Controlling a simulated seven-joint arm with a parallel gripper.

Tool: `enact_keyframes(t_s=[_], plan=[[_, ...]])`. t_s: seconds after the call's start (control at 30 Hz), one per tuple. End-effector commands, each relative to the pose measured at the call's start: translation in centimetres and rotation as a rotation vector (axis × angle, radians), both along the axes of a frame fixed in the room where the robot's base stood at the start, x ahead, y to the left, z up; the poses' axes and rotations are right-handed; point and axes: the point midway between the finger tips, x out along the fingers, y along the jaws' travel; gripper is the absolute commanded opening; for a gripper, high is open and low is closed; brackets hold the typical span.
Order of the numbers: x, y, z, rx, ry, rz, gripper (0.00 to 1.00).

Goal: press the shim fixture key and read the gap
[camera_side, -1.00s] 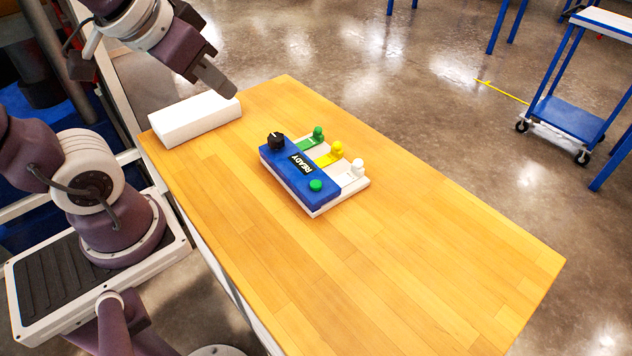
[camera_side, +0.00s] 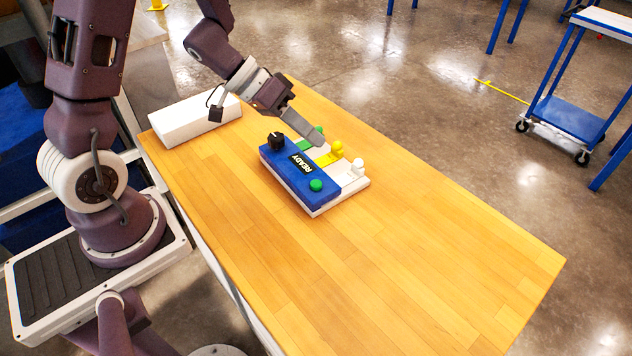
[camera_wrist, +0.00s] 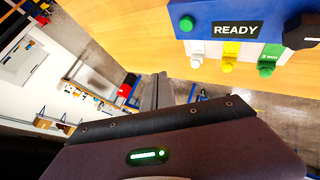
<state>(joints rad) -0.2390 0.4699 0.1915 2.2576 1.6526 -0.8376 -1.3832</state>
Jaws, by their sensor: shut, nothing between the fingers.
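The fixture is a blue box (camera_side: 288,175) on a white base, with a dark display reading READY (camera_wrist: 236,30). It has a green button (camera_side: 316,185) and a black knob (camera_side: 276,140). Three keys with round knobs stick out from its far side: green (camera_side: 320,130), yellow (camera_side: 337,148) and white (camera_side: 357,167). Contact cannot be told.
A blue cart (camera_side: 570,115) stands away on the floor.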

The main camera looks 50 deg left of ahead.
Motion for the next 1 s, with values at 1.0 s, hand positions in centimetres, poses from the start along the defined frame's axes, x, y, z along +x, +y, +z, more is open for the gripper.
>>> enact_keyframes(t_s=[1.0], plan=[[0.1, 0.0, -8.7, 0.003, -0.004, 0.002, 0.0]])
